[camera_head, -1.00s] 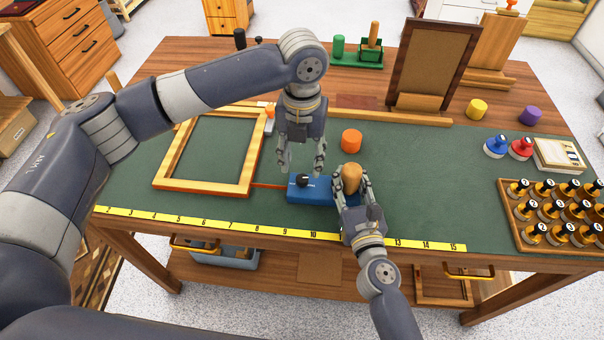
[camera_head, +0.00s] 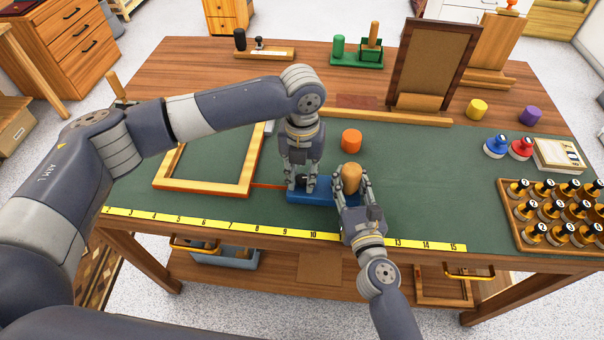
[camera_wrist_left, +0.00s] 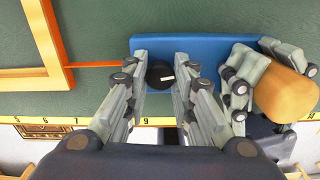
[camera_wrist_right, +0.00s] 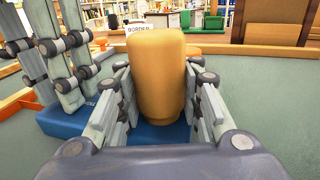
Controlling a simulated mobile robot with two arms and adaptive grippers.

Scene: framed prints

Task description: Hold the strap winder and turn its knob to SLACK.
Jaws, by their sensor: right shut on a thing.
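The strap winder is a blue block (camera_head: 322,187) with an upright tan wooden handle (camera_head: 351,178) at its right end. My right gripper (camera_head: 352,187) is shut on the handle, with a finger on each side, as the right wrist view shows (camera_wrist_right: 160,85). The black knob (camera_wrist_left: 160,75) with a pale mark is on the block's left part. My left gripper (camera_wrist_left: 160,85) points down over the block with its fingers on both sides of the knob, open, with small gaps visible. An orange strap (camera_wrist_left: 98,64) runs left from the block to a wooden frame.
The wooden frame (camera_head: 163,170) lies left on the green mat. A yellow ruler strip (camera_head: 230,227) runs along the front edge. An orange cylinder (camera_head: 351,139) stands just behind the winder. A tray of knobbed bottles (camera_head: 512,230) is at the right. The mat right of the winder is clear.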

